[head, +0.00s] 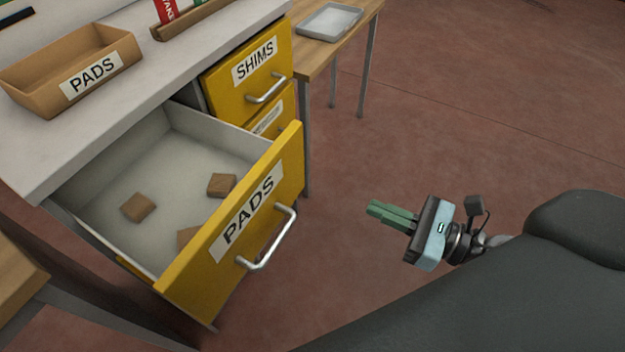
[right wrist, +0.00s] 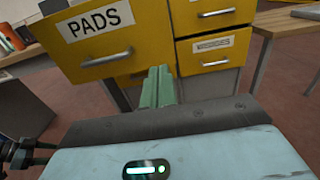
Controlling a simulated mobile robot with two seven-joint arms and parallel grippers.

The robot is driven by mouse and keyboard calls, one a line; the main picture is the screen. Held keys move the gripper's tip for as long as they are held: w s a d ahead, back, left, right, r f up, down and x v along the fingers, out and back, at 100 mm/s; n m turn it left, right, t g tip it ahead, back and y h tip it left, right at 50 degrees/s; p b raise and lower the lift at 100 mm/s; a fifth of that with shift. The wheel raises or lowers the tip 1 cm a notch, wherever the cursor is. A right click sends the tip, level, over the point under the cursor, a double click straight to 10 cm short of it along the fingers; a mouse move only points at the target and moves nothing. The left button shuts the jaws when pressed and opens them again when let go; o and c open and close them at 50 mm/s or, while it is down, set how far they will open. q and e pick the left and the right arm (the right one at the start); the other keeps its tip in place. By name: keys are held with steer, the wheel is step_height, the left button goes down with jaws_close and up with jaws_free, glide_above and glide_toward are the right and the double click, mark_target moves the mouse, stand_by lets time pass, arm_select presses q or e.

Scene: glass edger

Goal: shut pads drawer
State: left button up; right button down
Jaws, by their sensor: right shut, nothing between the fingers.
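The pads drawer (head: 244,222) stands pulled out from the cabinet, with a yellow front labelled PADS and a silver bar handle (head: 270,240). Several brown pads (head: 139,207) lie inside it. My right gripper (head: 376,210) is shut and empty, to the right of the drawer front and apart from it. In the right wrist view its green fingers (right wrist: 158,84) point toward the drawer front (right wrist: 105,35), overlapping its lower right part in the picture. My left gripper is not in view.
A closed yellow SHIMS drawer (head: 255,72) and another closed drawer (head: 268,122) are beside the open one. A brown PADS tray (head: 70,70) sits on the white worktop. A wooden table (head: 345,50) with a grey tray (head: 330,22) stands behind. Floor right of the drawer is clear.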

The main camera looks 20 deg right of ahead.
mark_target(297, 175)
steer(key=p+x, duration=0.4)
steer(key=x, duration=0.8)
steer(key=shift+w+a+r+p, duration=0.15)
steer(key=shift+w+a+p, duration=0.1)
steer(key=shift+p, duration=0.15)
steer(key=shift+w+a, duration=0.3)
steer(key=shift+w, duration=0.05)
